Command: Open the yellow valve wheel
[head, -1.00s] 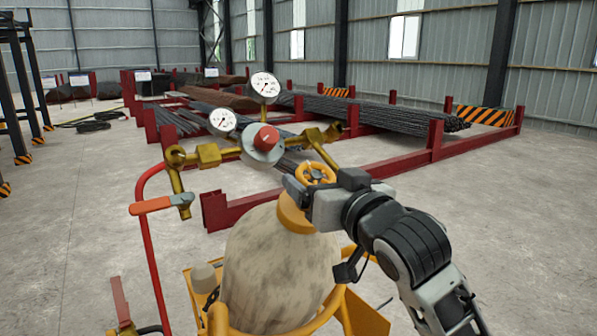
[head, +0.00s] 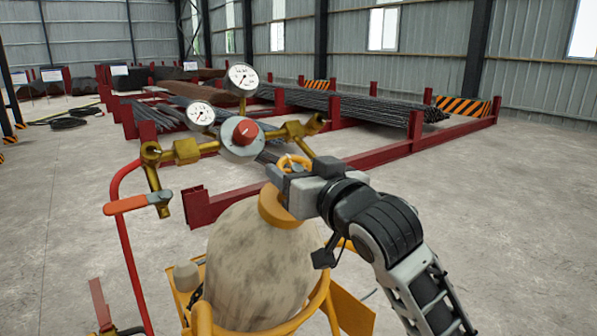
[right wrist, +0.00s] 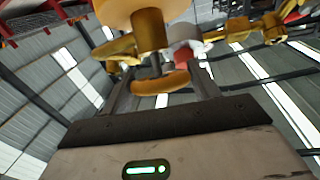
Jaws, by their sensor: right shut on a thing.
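The yellow valve wheel (head: 294,162) sits at the top of the gas cylinder (head: 262,265), just above its yellow collar. In the head view the wheel is partly hidden behind my right gripper (head: 279,175). In the right wrist view the wheel (right wrist: 161,83) lies between the two fingers of my right gripper (right wrist: 163,88), which is shut on it. Its stem and brass fitting show above it in that view. My left gripper is not in view.
Beside the wheel are a brass regulator with a red knob (head: 246,132) and two gauges, large (head: 242,78) and small (head: 201,113). A torch with an orange handle (head: 125,205) hangs at the left. Red racks with rebar (head: 340,105) stand behind. Open floor lies on both sides.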

